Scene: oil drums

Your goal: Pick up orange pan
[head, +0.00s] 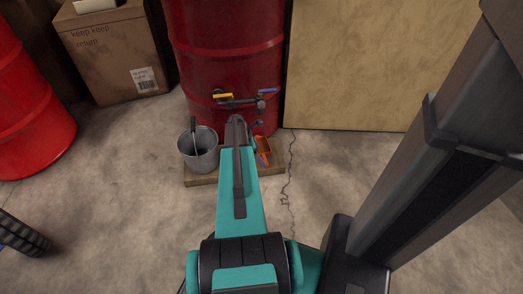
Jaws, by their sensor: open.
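The orange pan (263,149) sits on the wooden board (201,180) in front of the red drum, just right of my arm's far end. My arm covers part of the pan, and only a small piece of orange shows. My gripper (238,120) is at the far end of the teal arm, over the board near the drum's taps. It is open, and no object shows in it. Its fingertips are hard to make out from this view.
A metal bucket (204,162) stands on the board left of my arm. A red drum (222,60) with taps (242,100) rises behind. Another red drum (30,110) and a cardboard box (112,60) stand left. A tan panel (370,65) stands right. The concrete floor (120,190) is mostly clear.

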